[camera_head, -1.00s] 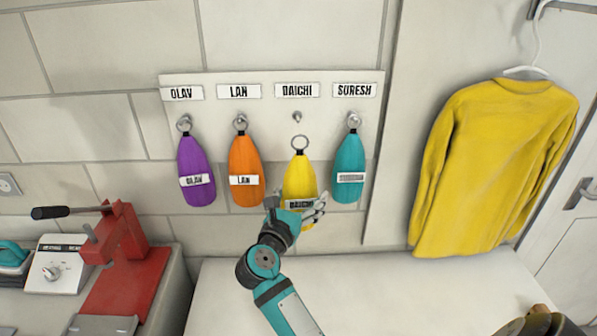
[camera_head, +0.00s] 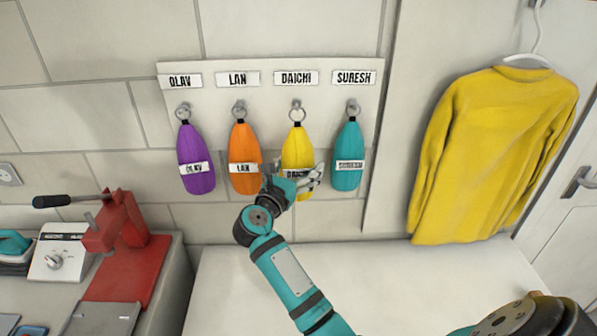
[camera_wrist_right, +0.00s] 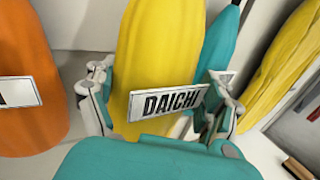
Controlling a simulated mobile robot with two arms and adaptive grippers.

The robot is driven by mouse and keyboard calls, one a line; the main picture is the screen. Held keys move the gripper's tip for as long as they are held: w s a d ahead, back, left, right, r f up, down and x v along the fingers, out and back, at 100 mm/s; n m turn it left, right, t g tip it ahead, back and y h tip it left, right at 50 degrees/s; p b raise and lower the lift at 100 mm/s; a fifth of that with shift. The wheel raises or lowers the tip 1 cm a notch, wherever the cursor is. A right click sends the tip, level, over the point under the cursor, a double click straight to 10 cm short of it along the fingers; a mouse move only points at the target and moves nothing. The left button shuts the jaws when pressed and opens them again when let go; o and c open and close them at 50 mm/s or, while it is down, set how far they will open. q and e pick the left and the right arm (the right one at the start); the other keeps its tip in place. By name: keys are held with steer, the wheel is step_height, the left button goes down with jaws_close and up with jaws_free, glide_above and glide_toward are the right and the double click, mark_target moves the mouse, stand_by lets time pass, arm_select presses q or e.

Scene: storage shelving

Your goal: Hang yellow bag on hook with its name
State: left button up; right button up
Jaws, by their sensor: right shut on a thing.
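The yellow bag (camera_head: 297,145) hangs upright below the DAICHI label (camera_head: 296,78) on the wall board. Its tag reads DAICHI in the right wrist view (camera_wrist_right: 170,101). Its metal ring overlaps the DAICHI hook (camera_head: 297,103) in the head view; I cannot tell whether the ring is around the hook or in front of it. My right gripper (camera_head: 296,180) is shut on the lower part of the bag, with one finger at each side in the wrist view (camera_wrist_right: 160,95). It partly hides the tag in the head view. My left gripper is not in view.
Purple (camera_head: 195,160), orange (camera_head: 244,155) and teal (camera_head: 347,155) bags hang on the OLAV, LAN and SURESH hooks. A yellow sweater (camera_head: 490,150) hangs at right. A red press (camera_head: 125,250) stands at lower left. The white surface (camera_head: 390,290) below is clear.

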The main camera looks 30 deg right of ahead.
steer(key=shift+w+d, duration=0.4)
steer(key=shift+w, duration=0.3)
steer(key=shift+w+d, duration=0.4)
steer(key=shift+w, duration=0.25)
steer(key=shift+w+d+f+b, duration=0.25)
steer(key=shift+f+b, duration=0.15)
steer(key=shift+b, duration=0.25)
steer(key=shift+w+d+f+b, duration=0.1)
steer(key=shift+w+b, duration=0.25)
steer(key=shift+b, duration=0.3)
steer(key=o, duration=1.5)
steer(key=shift+s, duration=0.1)
